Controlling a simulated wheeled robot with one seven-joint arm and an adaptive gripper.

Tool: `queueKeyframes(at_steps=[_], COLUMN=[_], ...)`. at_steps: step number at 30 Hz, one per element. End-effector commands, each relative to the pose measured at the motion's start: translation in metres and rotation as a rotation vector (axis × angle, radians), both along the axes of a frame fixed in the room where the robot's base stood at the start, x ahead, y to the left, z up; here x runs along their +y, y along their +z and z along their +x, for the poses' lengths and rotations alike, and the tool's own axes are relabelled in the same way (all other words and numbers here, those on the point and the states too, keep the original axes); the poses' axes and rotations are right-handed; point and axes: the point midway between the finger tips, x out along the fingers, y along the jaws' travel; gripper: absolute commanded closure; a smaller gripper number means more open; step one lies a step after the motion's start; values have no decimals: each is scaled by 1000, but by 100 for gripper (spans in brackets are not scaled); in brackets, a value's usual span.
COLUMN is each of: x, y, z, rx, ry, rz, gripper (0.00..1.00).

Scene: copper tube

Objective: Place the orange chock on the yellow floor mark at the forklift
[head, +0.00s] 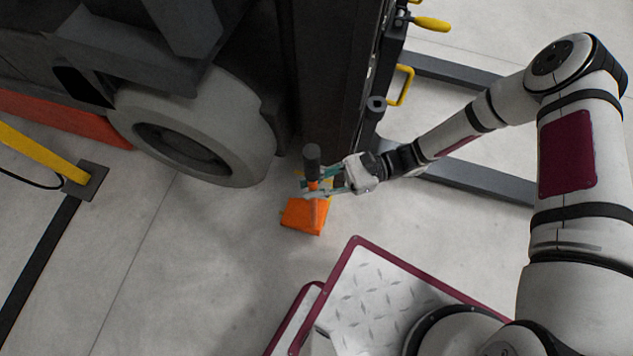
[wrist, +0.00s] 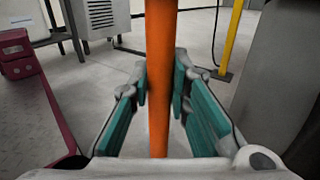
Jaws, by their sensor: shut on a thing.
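The orange chock (head: 303,216) is low over or on the concrete floor, beside the forklift's front wheel (head: 205,128); I cannot tell whether it touches the floor. An orange rod with a dark grip (head: 311,156) rises from it. My gripper (head: 320,183) is shut on this rod. In the wrist view the rod (wrist: 160,80) stands upright between the teal finger pads of my gripper (wrist: 160,95). Small yellow slivers show beside the chock and fingers, perhaps the floor mark; most of it is hidden or cannot be made out.
The dark forklift mast (head: 335,75) stands just behind my gripper. Forks (head: 475,182) extend right along the floor under my arm. A yellow barrier (head: 45,152) stands at the left; a yellow post (wrist: 230,40) shows in the wrist view. Floor left of the chock is clear.

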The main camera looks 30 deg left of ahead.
Motion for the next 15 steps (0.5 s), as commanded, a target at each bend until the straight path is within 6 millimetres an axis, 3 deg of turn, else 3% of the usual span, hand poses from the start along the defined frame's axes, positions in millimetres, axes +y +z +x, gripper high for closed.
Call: queueKeyframes(at_steps=[15], x=[23], y=[3], z=[17], rx=[4], ry=[2], rz=[6], gripper=[100])
